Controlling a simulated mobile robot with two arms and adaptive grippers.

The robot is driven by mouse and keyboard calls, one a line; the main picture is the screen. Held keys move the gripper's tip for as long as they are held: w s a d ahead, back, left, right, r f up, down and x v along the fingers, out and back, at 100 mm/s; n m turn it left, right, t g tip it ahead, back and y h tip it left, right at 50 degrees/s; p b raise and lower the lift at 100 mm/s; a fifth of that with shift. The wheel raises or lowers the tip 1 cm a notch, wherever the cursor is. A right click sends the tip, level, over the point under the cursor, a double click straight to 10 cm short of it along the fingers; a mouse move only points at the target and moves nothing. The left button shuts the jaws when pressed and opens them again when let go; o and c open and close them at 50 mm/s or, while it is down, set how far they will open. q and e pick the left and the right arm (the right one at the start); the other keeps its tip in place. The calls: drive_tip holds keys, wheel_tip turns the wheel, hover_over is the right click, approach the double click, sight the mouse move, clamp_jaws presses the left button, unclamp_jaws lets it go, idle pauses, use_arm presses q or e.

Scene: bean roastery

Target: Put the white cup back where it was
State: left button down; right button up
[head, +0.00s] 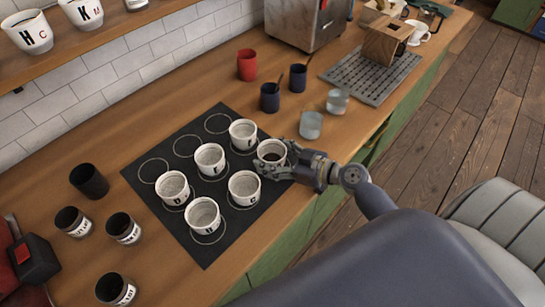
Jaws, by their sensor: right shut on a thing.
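Several other white lettered cups stand upright on the mat: one (243,134) just left of and behind the held cup, one (244,188) in front, others (210,160) further left. The back row of circles (187,145) is empty. My left gripper is out of view.
Two glasses (311,125) stand just behind my gripper, with dark blue cups (270,97) and a red cup (247,65) beyond. A grey drip grate (345,80) lies at the back right. Dark containers (123,228) stand at the lower left. The counter's front edge runs under my right arm.

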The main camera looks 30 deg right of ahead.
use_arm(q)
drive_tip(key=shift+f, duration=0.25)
use_arm(e)
drive_tip(key=shift+s+a+f, duration=0.15)
drive_tip(key=shift+s+f, duration=0.05)
drive_tip(key=shift+f, duration=0.25)
drive_tip(key=shift+s+a+f, duration=0.1)
drive_tip(key=shift+s+f, duration=0.1)
drive_tip(key=shift+f, duration=0.25)
drive_tip(key=o, duration=1.4)
drive_tip(key=shift+s+d, duration=0.25)
drive_tip(key=shift+s, duration=0.1)
drive_tip(key=v, duration=0.3)
drive_tip(key=r+v, duration=0.1)
drive_tip(key=v, duration=0.3)
drive_tip(key=w+r+v, duration=0.1)
drive_tip(key=v, duration=0.3)
drive_tip(key=shift+s+d, duration=0.15)
drive_tip(key=shift+d, duration=0.1)
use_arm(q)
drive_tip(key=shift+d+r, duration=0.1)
